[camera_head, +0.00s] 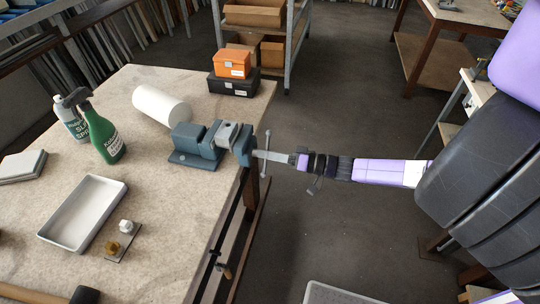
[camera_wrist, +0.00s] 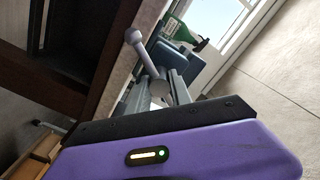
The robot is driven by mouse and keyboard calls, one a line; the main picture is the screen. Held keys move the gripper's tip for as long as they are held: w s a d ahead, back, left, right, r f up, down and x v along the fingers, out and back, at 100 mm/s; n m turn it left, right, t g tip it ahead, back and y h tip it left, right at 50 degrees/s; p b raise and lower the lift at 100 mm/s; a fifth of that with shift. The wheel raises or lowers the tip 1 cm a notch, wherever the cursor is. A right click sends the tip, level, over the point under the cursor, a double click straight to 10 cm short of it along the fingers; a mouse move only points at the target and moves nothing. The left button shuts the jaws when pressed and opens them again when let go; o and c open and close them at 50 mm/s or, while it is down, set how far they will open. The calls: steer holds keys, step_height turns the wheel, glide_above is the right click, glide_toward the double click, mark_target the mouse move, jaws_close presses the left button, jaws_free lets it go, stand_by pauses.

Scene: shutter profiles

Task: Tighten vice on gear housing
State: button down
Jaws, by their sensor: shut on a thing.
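The blue-grey vice (camera_head: 196,148) is mounted at the right edge of the workbench. A small light-grey block (camera_head: 228,133), probably the gear housing, sits between its jaws; the faces touching it are hard to see. The vice handle bar (camera_head: 267,142) stands close to upright in the head view. My gripper (camera_head: 268,155) reaches in from the right and is shut on the vice handle at the screw end. In the wrist view the two grey fingers (camera_wrist: 160,84) close around the handle, and its round-ended bar (camera_wrist: 133,37) sticks out past them. The housing is not clear there.
On the bench (camera_head: 170,210) are a white cylinder (camera_head: 160,105), a green spray bottle (camera_head: 104,133), a pale tray (camera_head: 84,212), small fittings (camera_head: 126,226) and a hammer (camera_head: 84,294). Orange and black boxes (camera_head: 233,64) stand at the far corner. Open floor lies right of the bench.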

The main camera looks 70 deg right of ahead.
steer(key=m, duration=0.4)
steer(key=shift+m, duration=0.3)
steer(key=m+b, duration=0.1)
steer(key=m, duration=0.3)
steer(key=shift+s, duration=0.1)
steer(key=shift+f, duration=0.15)
stand_by(0.9)
steer(key=c, duration=1.2)
jaws_free()
steer(key=shift+o, duration=0.2)
steer(key=s+b, duration=0.2)
steer(key=s, duration=0.5)
steer(key=shift+s+d, duration=0.3)
steer(key=shift+s, duration=0.1)
